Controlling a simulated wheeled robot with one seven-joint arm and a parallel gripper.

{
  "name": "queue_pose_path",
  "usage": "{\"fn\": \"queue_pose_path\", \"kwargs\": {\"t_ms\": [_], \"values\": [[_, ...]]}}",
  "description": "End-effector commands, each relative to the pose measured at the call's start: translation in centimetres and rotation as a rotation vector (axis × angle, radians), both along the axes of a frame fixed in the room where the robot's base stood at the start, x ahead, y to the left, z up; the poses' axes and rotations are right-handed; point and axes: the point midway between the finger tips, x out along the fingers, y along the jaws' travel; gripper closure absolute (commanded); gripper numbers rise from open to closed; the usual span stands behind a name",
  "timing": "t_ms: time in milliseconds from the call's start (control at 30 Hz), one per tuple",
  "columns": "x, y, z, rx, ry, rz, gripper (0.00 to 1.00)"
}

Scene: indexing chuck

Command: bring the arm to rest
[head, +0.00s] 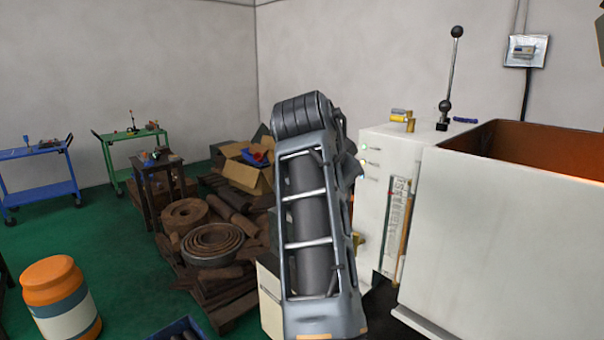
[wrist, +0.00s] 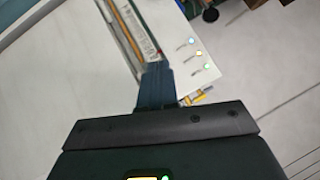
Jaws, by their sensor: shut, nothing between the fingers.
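My arm stands raised in the middle of the head view, in front of the machine's left end. My gripper is not visible in the head view. In the wrist view my gripper (wrist: 156,82) shows as dark fingers held together, with nothing between them. The fingers point toward the white machine panel with its lit buttons. I cannot tell how far the fingertips are from the panel.
The white machine (head: 510,230) fills the right side, with a black-knobbed lever (head: 451,80) on top. Pallets with rusty rings (head: 213,245) lie left of my arm. An orange drum (head: 62,300), a blue cart (head: 40,188) and a green cart (head: 130,137) stand further left.

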Motion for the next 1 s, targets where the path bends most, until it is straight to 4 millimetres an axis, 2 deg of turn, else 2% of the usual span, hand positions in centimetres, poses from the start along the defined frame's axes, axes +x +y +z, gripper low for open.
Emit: {"fn": "queue_pose_path", "kwargs": {"t_ms": [33,100,267,467,700,867,1000], "values": [[-0.3,-1.4,-2.7,-0.041,0.0,0.021,1.0],[-0.8,-2.9,-5.6,-0.092,-0.01,0.061,1.0],[-2.6,-6.0,-11.8,-0.199,-0.029,0.155,1.0],[-6.6,-9.5,-18.6,-0.315,-0.047,0.279,1.0],[-13.5,-12.8,-25.2,-0.422,-0.062,0.428,1.0],[-19.1,-14.3,-28.4,-0.472,-0.078,0.522,1.0],[-24.5,-15.1,-30.3,-0.503,-0.094,0.596,1.0]]}}
